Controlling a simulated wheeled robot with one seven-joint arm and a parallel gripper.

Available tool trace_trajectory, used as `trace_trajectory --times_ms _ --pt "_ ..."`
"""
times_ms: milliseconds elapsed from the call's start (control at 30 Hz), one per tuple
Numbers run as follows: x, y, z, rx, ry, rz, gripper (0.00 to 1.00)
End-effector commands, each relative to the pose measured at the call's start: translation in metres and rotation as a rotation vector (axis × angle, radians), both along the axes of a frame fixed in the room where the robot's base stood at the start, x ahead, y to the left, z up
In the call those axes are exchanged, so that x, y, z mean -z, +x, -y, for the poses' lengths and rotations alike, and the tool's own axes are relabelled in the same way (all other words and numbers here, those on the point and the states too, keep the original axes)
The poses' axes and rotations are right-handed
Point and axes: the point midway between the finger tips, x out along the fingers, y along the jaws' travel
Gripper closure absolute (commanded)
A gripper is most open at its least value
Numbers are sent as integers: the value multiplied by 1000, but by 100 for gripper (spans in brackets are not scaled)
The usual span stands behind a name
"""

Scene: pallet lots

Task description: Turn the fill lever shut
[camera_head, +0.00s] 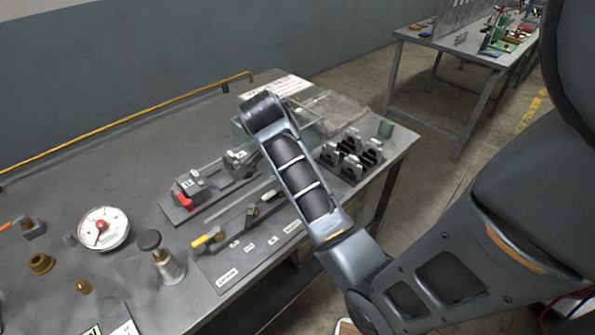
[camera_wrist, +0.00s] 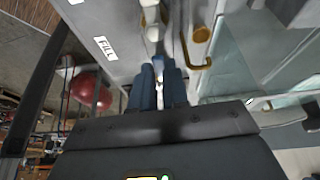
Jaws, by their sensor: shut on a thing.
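In the wrist view, my gripper (camera_wrist: 158,72) has its blue fingers close together, shut on a narrow part of the fill lever. A pale section of the fill lever (camera_wrist: 152,32) shows just beyond the fingertips; its gripped end is mostly hidden between them. A white FILL label (camera_wrist: 105,47) is on the grey panel to the left of it. The labelled valve panel (camera_head: 228,272) lies along the bench front, with a yellow-handled lever (camera_head: 208,238) beside the DRAIN label.
A round gauge (camera_head: 104,229), a black-topped metal fitting (camera_head: 166,262) and a red-handled clamp device (camera_head: 190,195) stand on the bench. Black brackets (camera_head: 352,158) and a clear bin (camera_head: 318,128) are near my arm. A brass hooked part (camera_wrist: 201,38) is right of the fingers.

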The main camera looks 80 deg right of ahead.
Motion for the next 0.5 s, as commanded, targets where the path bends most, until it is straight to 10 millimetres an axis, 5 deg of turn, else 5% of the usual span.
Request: trace_trajectory --times_ms 500 --pt "0 4 2 68 -1 1 100"
